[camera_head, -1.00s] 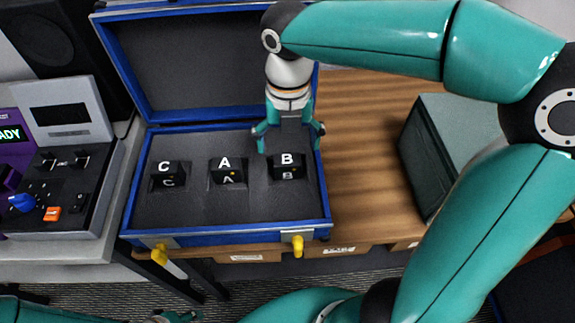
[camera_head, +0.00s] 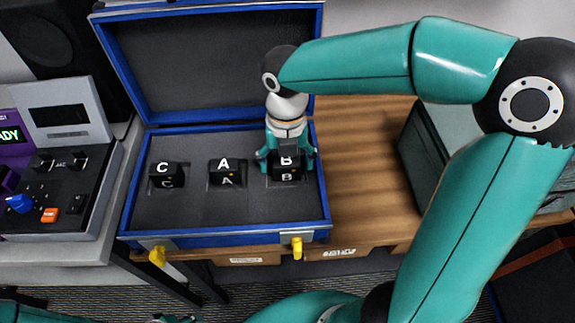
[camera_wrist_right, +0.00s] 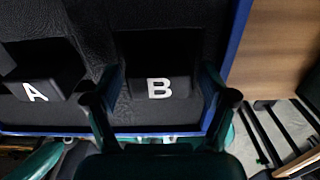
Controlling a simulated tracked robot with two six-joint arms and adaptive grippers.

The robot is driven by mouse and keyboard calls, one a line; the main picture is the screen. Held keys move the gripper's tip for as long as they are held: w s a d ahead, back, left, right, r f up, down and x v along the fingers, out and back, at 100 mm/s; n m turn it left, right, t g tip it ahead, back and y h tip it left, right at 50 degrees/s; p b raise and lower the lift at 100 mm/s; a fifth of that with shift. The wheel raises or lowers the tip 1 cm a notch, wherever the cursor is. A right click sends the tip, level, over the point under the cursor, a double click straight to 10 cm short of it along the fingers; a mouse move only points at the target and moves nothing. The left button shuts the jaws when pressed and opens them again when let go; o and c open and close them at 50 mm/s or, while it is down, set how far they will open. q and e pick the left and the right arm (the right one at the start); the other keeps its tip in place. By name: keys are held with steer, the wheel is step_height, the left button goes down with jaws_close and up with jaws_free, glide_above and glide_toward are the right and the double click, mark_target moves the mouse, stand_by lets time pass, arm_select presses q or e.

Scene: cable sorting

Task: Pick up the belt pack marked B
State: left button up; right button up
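The belt pack marked B (camera_head: 287,172) is a small black block with white letters, standing in the blue-edged case at its right end. It also shows in the right wrist view (camera_wrist_right: 157,82). My right gripper (camera_head: 287,160) is lowered over it, one finger on each side. In the right wrist view the fingers (camera_wrist_right: 160,88) look spread, with small gaps beside the pack. Belt packs A (camera_head: 227,172) and C (camera_head: 167,174) stand to its left in the same case. A part of my left gripper (camera_head: 176,319) shows at the bottom edge, mostly cut off.
The case (camera_head: 225,238) is open, its lid (camera_head: 205,65) raised behind. Its right wall (camera_head: 322,185) is close to pack B. A control panel (camera_head: 65,180) stands left. Bare wooden table (camera_head: 360,170) lies right, then a dark green box (camera_head: 425,165).

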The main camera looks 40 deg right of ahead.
steer(key=c, duration=1)
steer(key=shift+r, duration=0.15)
